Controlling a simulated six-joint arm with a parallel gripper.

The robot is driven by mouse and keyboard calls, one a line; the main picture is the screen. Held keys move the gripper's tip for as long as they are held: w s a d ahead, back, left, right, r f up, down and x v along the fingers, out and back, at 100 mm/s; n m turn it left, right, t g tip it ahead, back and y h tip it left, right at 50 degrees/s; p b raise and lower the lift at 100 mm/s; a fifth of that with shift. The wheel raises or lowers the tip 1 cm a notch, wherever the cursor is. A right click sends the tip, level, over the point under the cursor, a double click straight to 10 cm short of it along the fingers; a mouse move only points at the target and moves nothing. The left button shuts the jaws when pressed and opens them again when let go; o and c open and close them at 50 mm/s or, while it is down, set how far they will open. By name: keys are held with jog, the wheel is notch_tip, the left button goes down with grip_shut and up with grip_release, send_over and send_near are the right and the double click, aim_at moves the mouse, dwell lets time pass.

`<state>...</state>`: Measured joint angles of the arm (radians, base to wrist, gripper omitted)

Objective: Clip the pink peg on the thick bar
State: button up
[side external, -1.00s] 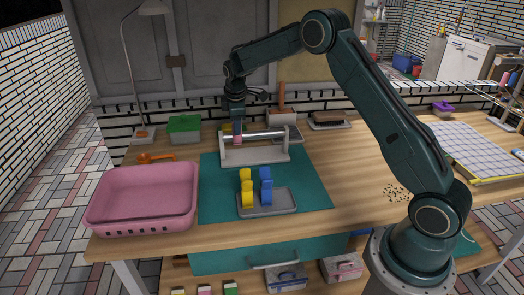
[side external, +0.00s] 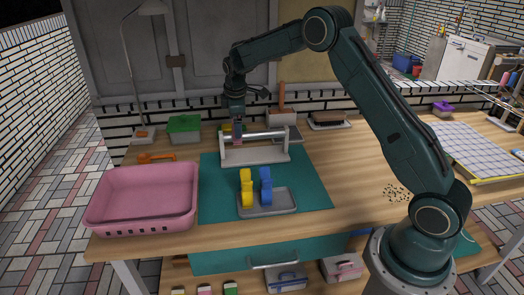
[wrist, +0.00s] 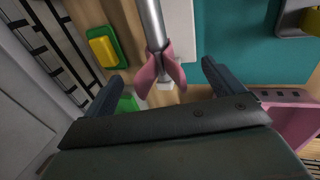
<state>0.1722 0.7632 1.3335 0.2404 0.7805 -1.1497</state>
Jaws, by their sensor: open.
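The thick bar (side external: 265,134) is a grey metal rod across a white stand (side external: 255,153) on the teal mat. The pink peg (side external: 238,141) is at its left end. In the wrist view the peg (wrist: 175,72) straddles the end of the bar (wrist: 152,25), one leg on each side. My gripper (side external: 238,131) is above the peg. In the wrist view my gripper (wrist: 162,72) is open, with one finger on each side of the peg and a visible gap to both.
A grey tray (side external: 283,209) holds yellow (side external: 246,187) and blue (side external: 266,186) pegs in front of the stand. A pink basket (side external: 140,197) stands at the left. A green box (side external: 184,125) is behind. The mat (side external: 315,185) is clear at the right.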

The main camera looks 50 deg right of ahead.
jog(key=s+a+r+m, duration=0.1)
jog(key=s+a+r, duration=0.2)
jog(key=s+r, duration=0.45)
jog(key=s+a+r+m, duration=0.1)
jog(key=s+a+r, duration=0.25)
jog(key=r, duration=0.75)
jog(key=s+a+f+m+t+y, duration=0.1)
jog(key=s+a+m, duration=0.2)
jog(key=s, duration=1.2)
jog(key=s+a+f+m+t+y, duration=0.1)
jog(key=s+a+m, duration=0.3)
jog(key=s, duration=1.1)
jog(key=shift+a+f+t, duration=0.15)
jog(key=shift+a+t, duration=0.45)
jog(key=shift+a, duration=0.25)
